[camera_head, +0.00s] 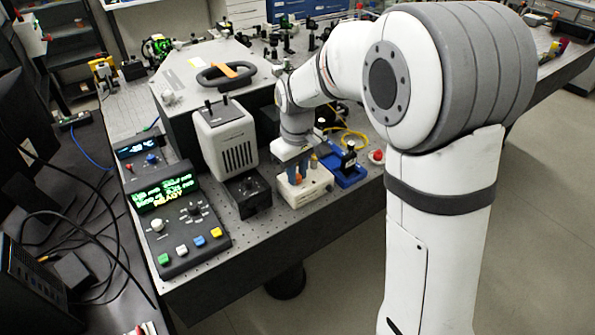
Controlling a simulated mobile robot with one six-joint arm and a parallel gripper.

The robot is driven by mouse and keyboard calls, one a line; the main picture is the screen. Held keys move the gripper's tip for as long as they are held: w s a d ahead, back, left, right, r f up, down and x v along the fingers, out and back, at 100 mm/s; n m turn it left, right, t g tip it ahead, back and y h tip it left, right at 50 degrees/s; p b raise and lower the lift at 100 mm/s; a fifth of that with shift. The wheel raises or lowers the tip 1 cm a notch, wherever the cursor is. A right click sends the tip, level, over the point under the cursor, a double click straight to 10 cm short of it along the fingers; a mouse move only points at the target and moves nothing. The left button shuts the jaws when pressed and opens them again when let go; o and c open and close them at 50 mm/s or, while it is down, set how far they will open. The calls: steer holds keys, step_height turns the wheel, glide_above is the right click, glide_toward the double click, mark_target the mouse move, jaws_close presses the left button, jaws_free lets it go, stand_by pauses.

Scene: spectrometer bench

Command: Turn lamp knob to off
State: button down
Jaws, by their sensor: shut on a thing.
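My gripper (296,178) points down at the top of a small white box (309,192) near the front edge of the bench. A beige vented housing (225,142), which looks like a lamp housing, stands to the left of the gripper. A black unit (249,194) stands in front of the housing.
A control panel (178,223) with a green display and coloured buttons lies at the left. A blue mount (346,168) and a red button (377,156) are right of the white box. A large grey box (199,78) stands behind. Cables lie at far left.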

steer(key=shift+w+r+n, duration=0.1)
steer(key=shift+n, duration=0.9)
steer(key=c, duration=1.3)
jaws_free()
step_height(320, 180, up, 8)
steer(key=shift+f, duration=0.15)
